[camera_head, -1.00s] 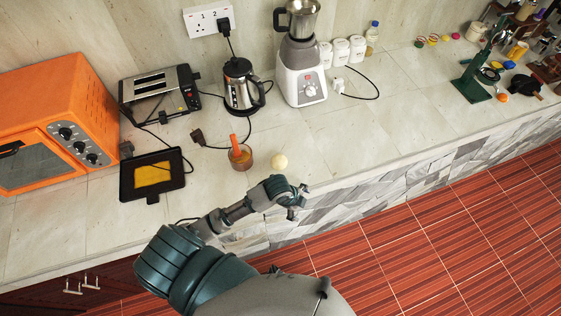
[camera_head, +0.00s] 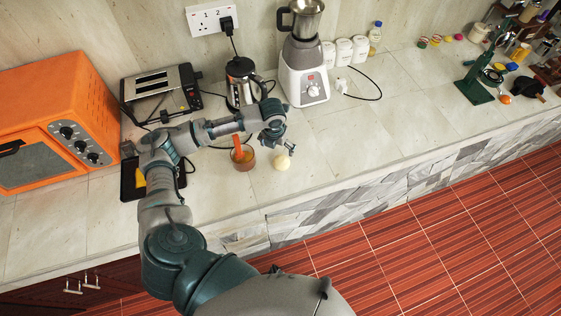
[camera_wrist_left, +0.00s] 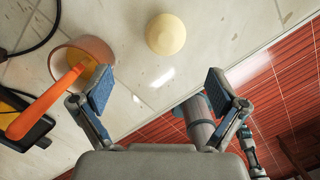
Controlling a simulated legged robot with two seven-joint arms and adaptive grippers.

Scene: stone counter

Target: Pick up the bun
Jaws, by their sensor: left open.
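The bun (camera_head: 282,161) is a small pale-yellow round thing on the stone counter, near its front edge. In the left wrist view the bun (camera_wrist_left: 166,34) lies at the top middle, ahead of the fingertips and apart from them. My left gripper (camera_head: 284,147) is just above and behind the bun in the head view. In the left wrist view my left gripper (camera_wrist_left: 158,88) has its two blue-padded fingers spread wide with nothing between them. My right gripper is not seen in the head view.
A brown cup (camera_head: 243,161) with an orange-handled utensil stands left of the bun. A kettle (camera_head: 244,82) and a blender (camera_head: 303,75) stand behind. A black tray (camera_head: 128,182) lies partly under my arm. The counter right of the bun is clear.

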